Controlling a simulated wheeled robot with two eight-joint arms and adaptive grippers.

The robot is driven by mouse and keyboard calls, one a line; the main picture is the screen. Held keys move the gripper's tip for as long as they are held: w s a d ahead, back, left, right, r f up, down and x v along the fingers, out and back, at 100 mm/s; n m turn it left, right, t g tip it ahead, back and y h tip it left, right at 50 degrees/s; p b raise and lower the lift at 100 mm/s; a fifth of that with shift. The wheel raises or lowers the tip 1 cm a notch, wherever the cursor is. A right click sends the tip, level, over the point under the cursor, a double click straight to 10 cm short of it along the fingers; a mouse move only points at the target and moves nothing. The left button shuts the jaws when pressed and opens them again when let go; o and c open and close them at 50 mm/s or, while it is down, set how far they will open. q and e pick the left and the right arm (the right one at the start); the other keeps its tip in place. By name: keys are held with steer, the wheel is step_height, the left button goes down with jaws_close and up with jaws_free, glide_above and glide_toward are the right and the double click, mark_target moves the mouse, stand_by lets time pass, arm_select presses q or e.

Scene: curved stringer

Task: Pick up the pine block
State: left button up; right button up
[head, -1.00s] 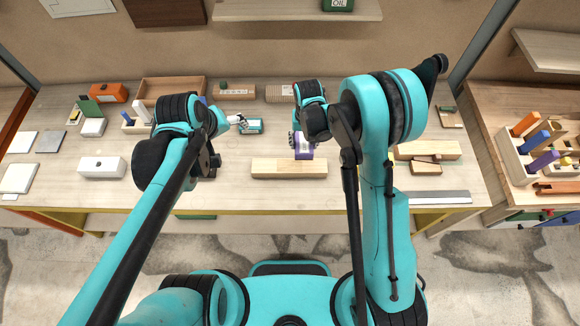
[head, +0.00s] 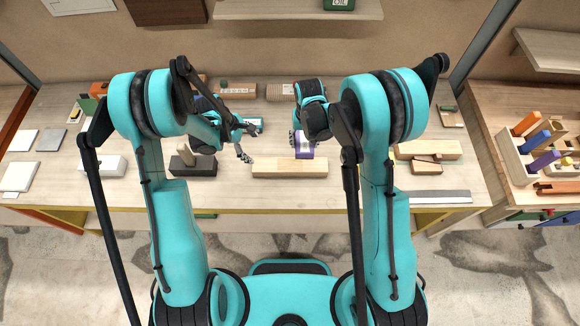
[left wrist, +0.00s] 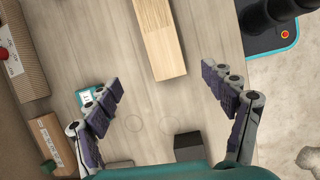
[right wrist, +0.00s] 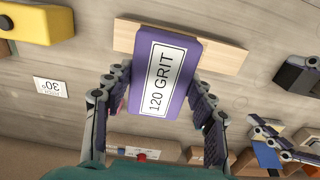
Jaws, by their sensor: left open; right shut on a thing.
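The pine block (head: 290,168), a long pale wooden bar, lies flat near the table's front edge. It also shows in the left wrist view (left wrist: 158,40), ahead of the open fingers, and partly behind the purple block in the right wrist view (right wrist: 225,58). My left gripper (head: 246,143) is open and empty, behind and left of the block's left end, its fingers apart from it (left wrist: 163,85). My right gripper (head: 302,138) is shut on a purple sanding block labelled 120 GRIT (right wrist: 160,72), just behind the pine block in the head view.
A dark block (head: 193,166) stands left of the pine block, with a white box (head: 88,164) further left. A teal item (head: 257,124) lies behind my left gripper. More wood pieces (head: 428,150) and a metal ruler (head: 440,197) lie to the right.

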arm_select(q)
steer(key=n, duration=0.1)
glide_toward(268, 165)
steer(key=x, duration=0.4)
steer(key=shift+a+f, duration=0.2)
steer(key=shift+f, duration=0.15)
steer(key=x, duration=0.6)
steer(key=shift+w, duration=0.15)
steer(key=shift+r, duration=0.1)
steer(key=c, duration=1.7)
steer(key=shift+r, duration=0.1)
step_height(268, 165, up, 10)
steer(key=shift+f, duration=0.1)
steer(key=shift+f, duration=0.15)
steer(key=shift+f, duration=4.3)
